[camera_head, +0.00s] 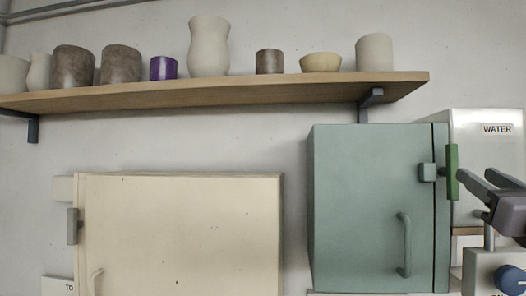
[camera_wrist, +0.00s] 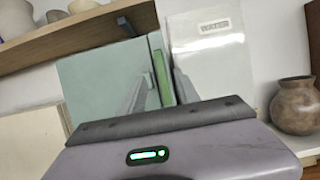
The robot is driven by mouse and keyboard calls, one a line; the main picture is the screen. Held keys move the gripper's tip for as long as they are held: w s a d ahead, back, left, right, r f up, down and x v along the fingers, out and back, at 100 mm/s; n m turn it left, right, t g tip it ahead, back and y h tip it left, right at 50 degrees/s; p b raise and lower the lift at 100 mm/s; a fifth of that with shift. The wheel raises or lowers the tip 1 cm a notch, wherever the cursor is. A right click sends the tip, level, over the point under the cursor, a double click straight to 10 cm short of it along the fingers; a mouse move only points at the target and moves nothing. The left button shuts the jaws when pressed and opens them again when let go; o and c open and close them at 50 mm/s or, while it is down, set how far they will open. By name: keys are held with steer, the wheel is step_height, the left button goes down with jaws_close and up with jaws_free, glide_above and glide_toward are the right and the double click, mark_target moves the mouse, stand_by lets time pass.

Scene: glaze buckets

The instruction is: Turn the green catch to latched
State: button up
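The green catch (camera_head: 452,172) is an upright bar at the right edge of the teal cabinet door (camera_head: 370,200), beside a grey block (camera_head: 427,172). In the wrist view the catch (camera_wrist: 160,76) stands upright, seen between my two fingers. My gripper (camera_head: 474,178) is just right of the catch in the head view, its fingers pointing at it. The fingers are spread apart with nothing held between them. I cannot tell whether a fingertip touches the catch. The teal door looks closed, with a curved handle (camera_head: 404,245) low on it.
A white box labelled WATER (camera_head: 490,150) stands behind, right of the cabinet. A blue knob (camera_head: 510,280) is below my gripper. A cream cabinet (camera_head: 180,235) stands at left. A wooden shelf (camera_head: 215,96) with several pots hangs above. A brown vase (camera_wrist: 296,105) is at right in the wrist view.

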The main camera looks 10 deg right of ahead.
mark_target(454, 156)
steer(key=p+x, duration=0.3)
steer(key=x, duration=0.7)
steer(key=shift+w+d+r+p, duration=0.1)
steer(key=shift+w+r+p, duration=0.05)
steer(key=shift+r+p, duration=0.2)
steer(key=shift+s, duration=0.35)
steer(key=shift+w, duration=0.2)
jaws_close()
